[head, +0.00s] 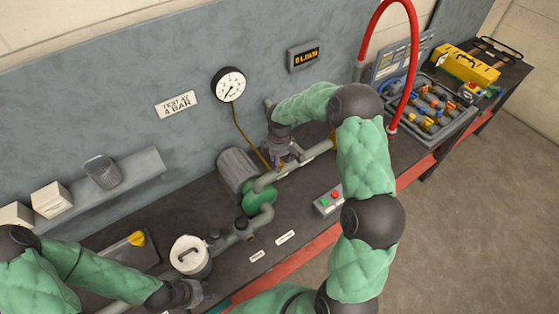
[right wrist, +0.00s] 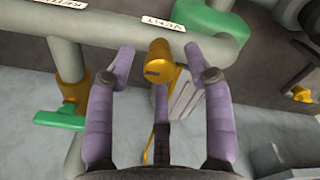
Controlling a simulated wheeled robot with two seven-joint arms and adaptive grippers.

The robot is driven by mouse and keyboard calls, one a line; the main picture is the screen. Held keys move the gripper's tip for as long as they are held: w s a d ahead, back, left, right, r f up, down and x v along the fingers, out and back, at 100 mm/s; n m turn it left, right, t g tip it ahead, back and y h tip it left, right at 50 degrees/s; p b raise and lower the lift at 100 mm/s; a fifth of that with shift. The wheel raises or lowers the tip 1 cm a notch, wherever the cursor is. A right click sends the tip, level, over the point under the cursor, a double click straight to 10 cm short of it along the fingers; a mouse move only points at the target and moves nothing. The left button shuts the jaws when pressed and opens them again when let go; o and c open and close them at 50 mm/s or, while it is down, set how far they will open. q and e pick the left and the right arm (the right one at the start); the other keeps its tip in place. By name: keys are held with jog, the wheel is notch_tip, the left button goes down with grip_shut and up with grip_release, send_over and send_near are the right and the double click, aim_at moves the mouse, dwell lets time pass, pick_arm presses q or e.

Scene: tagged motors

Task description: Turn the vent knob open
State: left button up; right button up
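The vent knob (right wrist: 160,66) is a brass-yellow cylinder with a dark slot, under a pipe with a "VENT" label (right wrist: 163,23) in the right wrist view. My right gripper (right wrist: 159,52) is open, with purple fingertips on both sides of the knob and a visible gap on each side. In the head view my right gripper (head: 284,152) is at the pipes below the gauge, and the knob cannot be made out there. My left gripper (head: 200,293) is low at the bench's front left, next to the white canister; its finger opening is unclear.
A green-handled valve (right wrist: 60,119) and a green pipe fitting (right wrist: 207,18) flank the knob. A pump motor (head: 238,168), white canister (head: 190,257) and button box (head: 329,201) stand on the bench. A red hose (head: 414,60) and parts tray (head: 440,128) are at the right.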

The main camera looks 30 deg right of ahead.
notch_tip(320, 180, up, 12)
dwell(0.7)
dwell(0.4)
